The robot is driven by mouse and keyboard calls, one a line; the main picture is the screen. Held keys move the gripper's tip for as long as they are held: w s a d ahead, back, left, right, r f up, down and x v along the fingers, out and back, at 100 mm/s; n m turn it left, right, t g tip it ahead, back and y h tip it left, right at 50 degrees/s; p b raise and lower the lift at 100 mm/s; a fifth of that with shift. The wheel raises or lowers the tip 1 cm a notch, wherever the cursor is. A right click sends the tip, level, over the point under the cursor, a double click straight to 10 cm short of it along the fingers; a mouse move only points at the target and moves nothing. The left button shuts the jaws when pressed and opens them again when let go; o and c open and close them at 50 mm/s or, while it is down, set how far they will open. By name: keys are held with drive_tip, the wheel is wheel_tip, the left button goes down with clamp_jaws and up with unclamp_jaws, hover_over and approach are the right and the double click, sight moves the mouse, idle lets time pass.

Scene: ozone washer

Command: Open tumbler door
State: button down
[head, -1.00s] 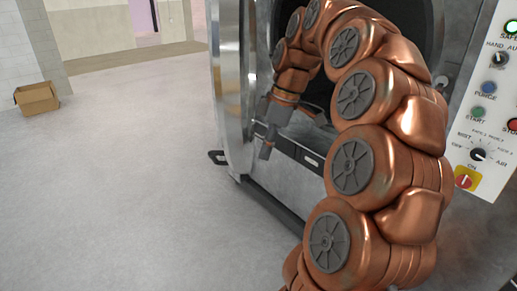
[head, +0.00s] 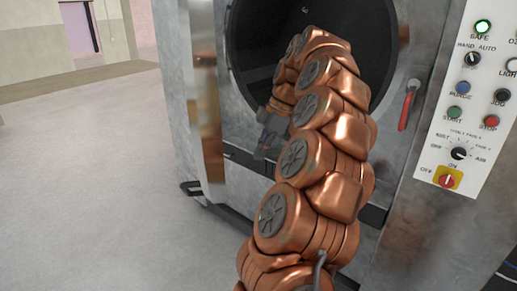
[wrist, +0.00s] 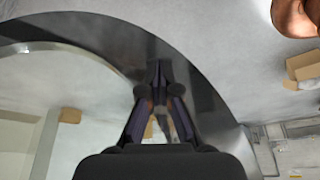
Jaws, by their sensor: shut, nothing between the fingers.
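The tumbler is a grey metal machine with a large round dark opening (head: 310,15) in its front. Its door (head: 205,90) shows as a tall shiny metal slab, nearly edge-on, standing out from the left side of the opening. My gripper (head: 262,155) is in front of the machine near the opening's lower left, to the right of the door, partly hidden by my arm. In the wrist view, my gripper (wrist: 160,75) is shut and empty, its fingertips over a dark curved metal band (wrist: 110,35). I cannot tell whether they touch it.
A control panel (head: 465,100) with buttons and knobs is on the right. A red handle (head: 408,105) is right of the opening. A low dark rail (head: 230,215) runs along the machine's base. The floor (head: 80,190) at left is clear. The wrist view shows a cardboard box (wrist: 305,65).

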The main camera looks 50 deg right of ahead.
drive_tip(key=w+a+f+p, duration=0.4)
drive_tip(key=a+f, duration=0.1)
drive_tip(key=f, duration=0.1)
idle(0.7)
drive_tip(key=shift+w, duration=0.1)
